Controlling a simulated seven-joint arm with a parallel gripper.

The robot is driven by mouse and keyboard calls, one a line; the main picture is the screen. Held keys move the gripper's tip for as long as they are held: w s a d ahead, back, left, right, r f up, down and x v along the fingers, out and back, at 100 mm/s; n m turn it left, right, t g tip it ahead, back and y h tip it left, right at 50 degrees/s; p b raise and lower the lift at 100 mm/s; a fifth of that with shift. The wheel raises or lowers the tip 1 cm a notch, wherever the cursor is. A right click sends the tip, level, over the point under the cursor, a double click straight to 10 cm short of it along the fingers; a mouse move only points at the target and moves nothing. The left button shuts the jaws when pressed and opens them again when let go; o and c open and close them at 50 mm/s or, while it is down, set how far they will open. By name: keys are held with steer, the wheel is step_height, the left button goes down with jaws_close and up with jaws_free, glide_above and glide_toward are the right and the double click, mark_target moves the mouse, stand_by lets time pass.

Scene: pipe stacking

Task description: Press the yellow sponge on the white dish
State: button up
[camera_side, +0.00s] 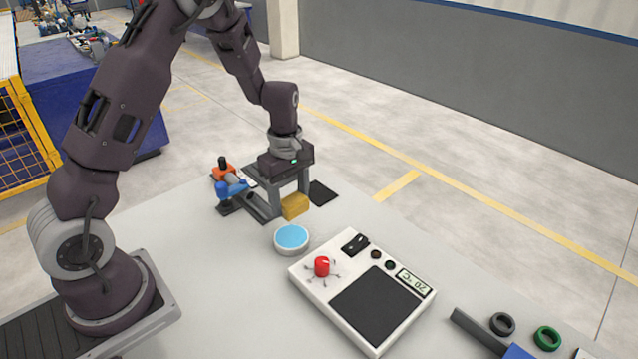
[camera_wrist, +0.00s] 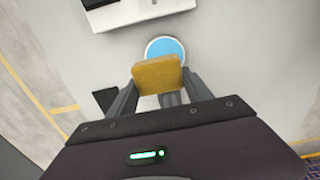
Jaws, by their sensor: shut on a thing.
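The yellow sponge (camera_side: 295,206) is a small block held between the fingers of my gripper (camera_side: 290,197). It also shows in the wrist view (camera_wrist: 157,76), with a finger on each side of it. My gripper is shut on the sponge and points down. The round white dish (camera_side: 291,240) has a light blue top and sits on the table, just in front of the sponge in the side view. In the wrist view the sponge covers the near edge of the dish (camera_wrist: 165,47). The sponge appears apart from the dish, above the table.
A white device with a dark plate (camera_side: 377,304) and a red knob stands right of the dish. Blue and orange pipe parts (camera_side: 229,186) stand left of my gripper. A black pad (camera_side: 322,193) lies behind it. Black and green rings (camera_side: 547,338) lie at the front right.

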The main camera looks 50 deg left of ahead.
mark_target(288, 234)
steer(key=shift+s+f, duration=0.1)
steer(key=shift+s, duration=0.5)
steer(key=shift+s+f, duration=0.1)
steer(key=shift+f, duration=2.85)
steer(key=shift+f, duration=0.55)
steer(key=shift+r, duration=3.55)
